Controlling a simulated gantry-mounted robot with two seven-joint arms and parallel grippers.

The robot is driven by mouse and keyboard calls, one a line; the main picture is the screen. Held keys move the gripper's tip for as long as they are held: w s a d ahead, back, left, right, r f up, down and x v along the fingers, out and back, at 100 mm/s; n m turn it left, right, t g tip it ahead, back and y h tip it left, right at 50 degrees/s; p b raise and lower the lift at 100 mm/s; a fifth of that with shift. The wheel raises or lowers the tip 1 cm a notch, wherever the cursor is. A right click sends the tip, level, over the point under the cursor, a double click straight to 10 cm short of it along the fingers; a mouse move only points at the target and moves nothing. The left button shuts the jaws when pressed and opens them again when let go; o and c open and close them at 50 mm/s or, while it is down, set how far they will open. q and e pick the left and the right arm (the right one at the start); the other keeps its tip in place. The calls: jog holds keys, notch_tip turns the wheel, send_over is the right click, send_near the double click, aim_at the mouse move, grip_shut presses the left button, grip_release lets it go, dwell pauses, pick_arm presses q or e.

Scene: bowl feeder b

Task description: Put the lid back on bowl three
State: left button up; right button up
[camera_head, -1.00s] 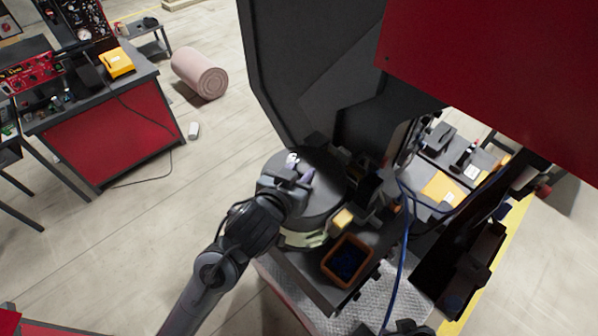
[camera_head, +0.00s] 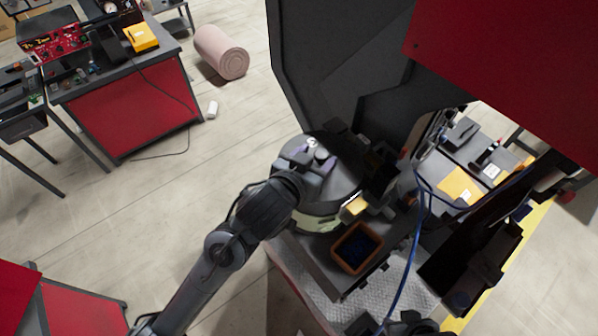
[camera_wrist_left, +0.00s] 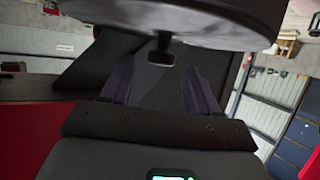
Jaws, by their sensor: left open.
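A round grey lid (camera_head: 343,188) lies over the bowl feeder (camera_head: 316,222), whose pale side shows below it. Whether the lid is fully seated is hard to tell. My left gripper (camera_head: 314,163) is at the lid's top, toward its far left part. In the left wrist view the lid (camera_wrist_left: 190,22) is a large dark disc across the top. Its knob (camera_wrist_left: 163,50) points into the gap between the open purplish fingers of my left gripper (camera_wrist_left: 160,75), with space on both sides. My right gripper is not in view.
An orange-brown bin (camera_head: 357,248) with dark blue contents stands in front of the bowl. A tall dark panel (camera_head: 335,70) rises behind it. A blue cable (camera_head: 405,265) hangs at the right. A red panel (camera_head: 510,70) overhangs the upper right. Open floor lies left.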

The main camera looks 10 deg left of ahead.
pick_arm(q)
jog(key=v, duration=1.1)
jog(key=s+a+f+n+g+y, duration=0.1)
jog(key=s+a+f+g, duration=0.2)
jog(key=f, duration=0.6)
jog(key=s+a+f+g+y, duration=0.2)
jog(key=s+a+f+g, duration=0.1)
jog(key=s+a+f, duration=0.5)
jog(key=s+a+f+n+g+y, duration=0.1)
jog(key=s+a+f+g+y, duration=0.1)
jog(key=s+a+f, duration=0.4)
notch_tip(320, 180, down, 4)
jog(key=shift+s+r+n+g+p, duration=0.1)
jog(key=shift+s+n+g+p, duration=0.2)
jog(key=shift+s+g, duration=0.2)
notch_tip(320, 180, up, 4)
jog(key=p, duration=0.4)
jog(key=shift+r+p, duration=0.25)
jog(key=shift+p, duration=0.05)
